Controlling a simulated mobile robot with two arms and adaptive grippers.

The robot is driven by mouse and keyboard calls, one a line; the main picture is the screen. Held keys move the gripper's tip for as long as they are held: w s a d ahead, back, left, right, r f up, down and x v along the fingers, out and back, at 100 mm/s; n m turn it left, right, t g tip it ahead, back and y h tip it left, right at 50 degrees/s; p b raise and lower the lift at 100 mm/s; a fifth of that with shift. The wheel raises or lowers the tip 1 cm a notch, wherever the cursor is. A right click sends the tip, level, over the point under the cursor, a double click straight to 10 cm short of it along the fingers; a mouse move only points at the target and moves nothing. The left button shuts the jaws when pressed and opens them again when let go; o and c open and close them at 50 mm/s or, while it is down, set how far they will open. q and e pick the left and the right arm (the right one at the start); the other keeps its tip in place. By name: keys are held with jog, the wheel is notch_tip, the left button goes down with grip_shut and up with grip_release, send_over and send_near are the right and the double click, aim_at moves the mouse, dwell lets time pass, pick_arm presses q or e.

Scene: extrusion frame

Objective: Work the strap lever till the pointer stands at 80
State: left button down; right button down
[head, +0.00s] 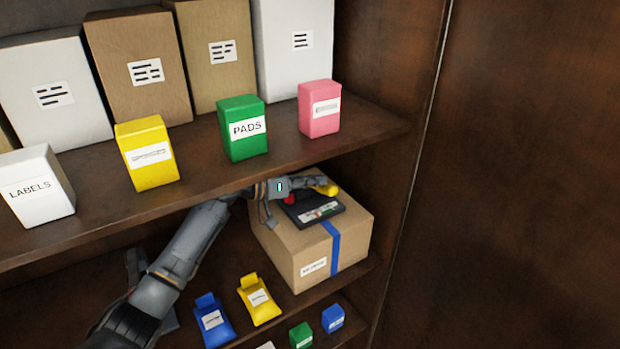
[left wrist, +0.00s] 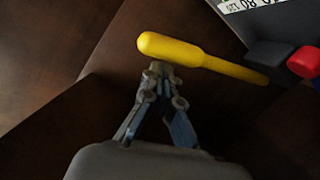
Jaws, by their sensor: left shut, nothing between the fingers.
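The strap device is a black unit (head: 322,214) on top of a cardboard box (head: 300,262) with a blue strap (head: 334,245). Its lever has a yellow handle (head: 329,190), which also shows in the left wrist view (left wrist: 180,50). My left gripper (head: 314,182) is shut and empty, its fingertips (left wrist: 158,68) right by the handle's rounded end; I cannot tell whether they touch it. A corner of the white scale (left wrist: 240,5) shows upside down in the left wrist view. The pointer's reading cannot be made out. My right gripper is out of view.
The upper shelf (head: 190,180) hangs close above my left arm, carrying green (head: 243,145), yellow and pink small boxes. Blue and yellow packets (head: 260,305) lie lower down. A brown side wall (head: 380,200) stands right of the box.

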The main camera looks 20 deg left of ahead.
pick_arm(q)
jog(key=f+m+b, duration=0.1)
jog(key=b, duration=0.2)
jog(key=s+d+f+m+b, duration=0.1)
jog(key=f+b, duration=0.1)
jog(key=b, duration=0.1)
jog(key=f+m+y+b, duration=0.1)
jog(key=f+b, duration=0.1)
jog(key=b, duration=0.2)
jog(key=shift+s+d+t, duration=0.2)
jog(key=shift+d+t, duration=0.1)
jog(key=shift+s+d+f+m+b, duration=0.1)
jog(key=shift+d+f+m+b, duration=0.05)
jog(key=shift+f+m+b, duration=0.35)
jog(key=shift+r, duration=0.2)
jog(key=shift+f, duration=0.1)
jog(key=shift+y, duration=0.3)
